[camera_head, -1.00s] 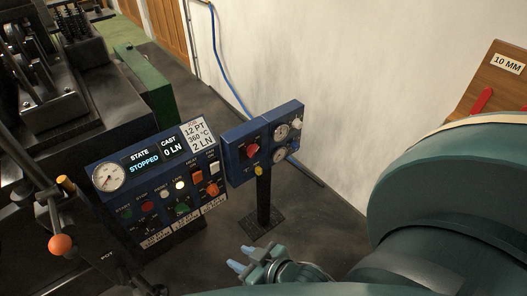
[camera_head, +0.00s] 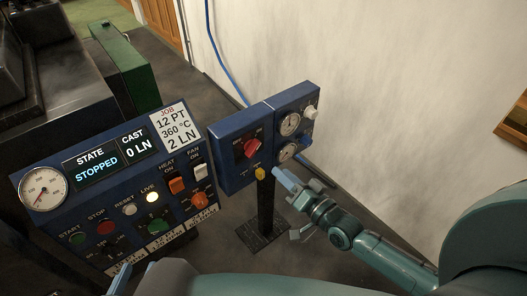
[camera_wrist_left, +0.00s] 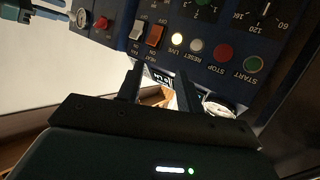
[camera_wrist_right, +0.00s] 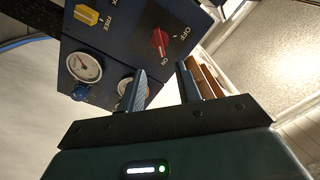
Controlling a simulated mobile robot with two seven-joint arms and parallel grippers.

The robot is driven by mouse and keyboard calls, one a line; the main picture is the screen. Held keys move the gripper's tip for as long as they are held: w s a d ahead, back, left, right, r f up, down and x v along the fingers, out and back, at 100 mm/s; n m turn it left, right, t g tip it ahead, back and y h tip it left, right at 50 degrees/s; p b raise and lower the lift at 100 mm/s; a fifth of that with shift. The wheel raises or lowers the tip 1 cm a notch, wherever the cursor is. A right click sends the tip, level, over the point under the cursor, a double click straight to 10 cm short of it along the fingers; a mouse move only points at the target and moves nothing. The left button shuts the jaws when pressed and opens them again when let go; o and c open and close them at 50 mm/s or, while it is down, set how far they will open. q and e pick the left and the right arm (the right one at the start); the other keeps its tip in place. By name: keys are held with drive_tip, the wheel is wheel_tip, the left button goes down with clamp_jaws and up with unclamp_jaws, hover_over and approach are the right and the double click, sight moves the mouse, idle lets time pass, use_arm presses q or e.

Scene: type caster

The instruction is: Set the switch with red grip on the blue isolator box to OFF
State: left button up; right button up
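The blue isolator box (camera_head: 226,166) stands on a black post in the head view. Its switch with red grip (camera_head: 251,148) also shows in the right wrist view (camera_wrist_right: 160,42); the pointer appears to face ON. A yellow-grip switch (camera_head: 260,174) sits below it, with a FREE label in the right wrist view. My right gripper (camera_head: 292,205) is open and empty, low and right of the box and apart from the red grip. My left gripper (camera_head: 130,278) is at the lower edge in front of the control panel. The left wrist view shows its fingers (camera_wrist_left: 159,88) apart and empty.
The control panel (camera_head: 100,205) with buttons, display reading STOPPED and gauge (camera_head: 43,187) stands left of the box. A pale wall (camera_head: 400,80) lies behind; floor is clear around the post.

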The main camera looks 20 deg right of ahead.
sight(257, 150)
drive_tip(key=b+x, duration=0.1)
drive_tip(key=x, duration=0.9)
drive_tip(key=shift+w+a+f, duration=0.1)
drive_tip(key=shift+w+a, duration=0.05)
drive_tip(key=shift+w, duration=0.25)
drive_tip(key=shift+c, duration=0.4)
clamp_jaws()
